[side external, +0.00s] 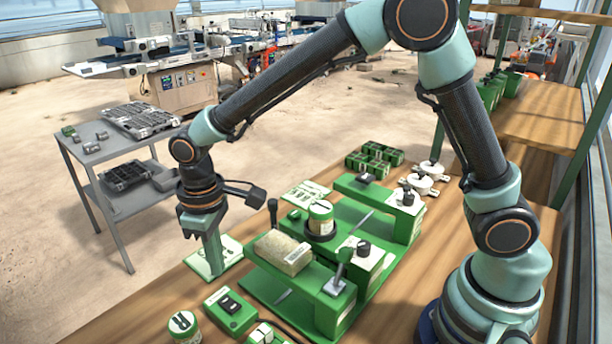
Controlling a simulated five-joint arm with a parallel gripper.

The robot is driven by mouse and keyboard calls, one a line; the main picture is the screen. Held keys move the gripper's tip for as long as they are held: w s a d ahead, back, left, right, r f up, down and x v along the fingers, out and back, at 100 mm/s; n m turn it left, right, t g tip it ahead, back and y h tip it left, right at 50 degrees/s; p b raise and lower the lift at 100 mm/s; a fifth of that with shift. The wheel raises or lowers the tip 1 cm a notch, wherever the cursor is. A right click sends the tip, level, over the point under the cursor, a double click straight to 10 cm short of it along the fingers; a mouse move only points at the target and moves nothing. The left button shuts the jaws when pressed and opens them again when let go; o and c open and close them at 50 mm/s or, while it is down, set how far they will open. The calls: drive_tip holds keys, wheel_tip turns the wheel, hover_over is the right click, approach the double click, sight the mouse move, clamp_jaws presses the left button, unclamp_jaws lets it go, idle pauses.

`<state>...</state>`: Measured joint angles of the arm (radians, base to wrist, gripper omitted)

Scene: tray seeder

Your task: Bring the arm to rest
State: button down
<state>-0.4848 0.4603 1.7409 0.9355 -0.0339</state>
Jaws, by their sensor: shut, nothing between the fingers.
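My gripper (215,268) points down at the left end of the green tray seeder (325,312). It is shut and holds nothing. Its narrow green fingers are low over a white and green card (229,254) on the bench. I cannot tell whether the tips touch the card. My arm is bent, rising from the base at lower right and reaching across the bench to the left. The seeder carries a tan block (283,252) and a round green-and-white jar (320,218).
On the wooden bench (410,300), a green switch box (230,312) and a round tin (183,327) stand in front of the gripper. Green pots (375,158) and white round parts (422,180) lie behind the seeder. A grey side table (105,150) stands left, apart from the bench.

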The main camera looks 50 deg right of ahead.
drive_tip(key=s+d+r+m+t, duration=0.2)
drive_tip(key=s+d+r, duration=0.3)
drive_tip(key=d, duration=0.5)
drive_tip(key=s+d+r+m+t, duration=0.3)
drive_tip(key=s+d+r+m, duration=0.1)
drive_tip(key=d+r, duration=0.4)
drive_tip(key=shift+s+d+r+t, duration=0.3)
drive_tip(key=shift+s+d+r, duration=0.15)
drive_tip(key=shift+d, duration=0.7)
